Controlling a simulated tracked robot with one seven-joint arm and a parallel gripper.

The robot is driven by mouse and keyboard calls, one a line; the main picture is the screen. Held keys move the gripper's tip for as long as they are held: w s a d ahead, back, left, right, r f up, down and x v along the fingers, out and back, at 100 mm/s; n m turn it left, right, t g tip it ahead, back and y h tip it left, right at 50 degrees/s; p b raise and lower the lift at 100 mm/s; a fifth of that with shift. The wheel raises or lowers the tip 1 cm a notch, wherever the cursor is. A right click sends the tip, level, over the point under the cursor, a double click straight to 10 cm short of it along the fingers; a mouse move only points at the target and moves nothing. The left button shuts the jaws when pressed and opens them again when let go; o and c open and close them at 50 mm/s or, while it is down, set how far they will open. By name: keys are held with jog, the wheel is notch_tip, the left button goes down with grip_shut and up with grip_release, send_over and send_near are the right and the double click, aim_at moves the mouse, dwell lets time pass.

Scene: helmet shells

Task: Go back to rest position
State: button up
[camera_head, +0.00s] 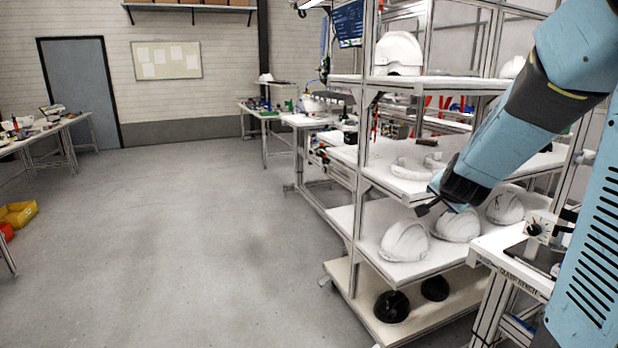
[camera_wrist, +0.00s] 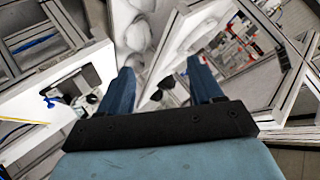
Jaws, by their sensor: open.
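My gripper (camera_head: 435,199) reaches in from the right at the end of my blue arm, in front of the shelf rack. Its jaws look empty. In the wrist view my gripper (camera_wrist: 160,88) shows two blue fingers spread apart with nothing between them. White helmet shells stand on the rack's lower shelf, one (camera_head: 405,241) to the left below the gripper and another (camera_head: 456,224) just under it. A third shell (camera_head: 505,207) stands to the right. I cannot tell how far the gripper is from the shells.
Another white shell (camera_head: 398,53) stands on the rack's top shelf. Black round items (camera_head: 392,306) lie on the bottom shelf. A small bench (camera_head: 512,265) stands close at the right, near my arm.

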jog(key=s+a+r+n+g+y, duration=0.1)
jog(key=s+a+r+n, duration=0.1)
jog(key=s, duration=0.4)
jog(key=s+a+r+n+g+y, duration=0.1)
jog(key=s+a+r+n+y, duration=0.1)
jog(key=s+a, duration=0.5)
jog(key=shift+s+r+n, duration=0.15)
jog(key=shift+r+n, duration=0.65)
jog(key=shift+n, duration=0.4)
jog(key=s+n+g, duration=0.1)
jog(key=s, duration=0.4)
jog(key=s+a+n+g, duration=0.1)
jog(key=s+n, duration=0.1)
jog(key=s, duration=0.3)
jog(key=s+a+r+n+g, duration=0.1)
jog(key=s, duration=0.4)
jog(key=shift+s, duration=0.15)
jog(key=shift+s+n, duration=0.25)
jog(key=shift+n, duration=0.05)
jog(key=shift+c, duration=0.7)
jog(key=shift+s, duration=0.1)
jog(key=c, duration=0.4)
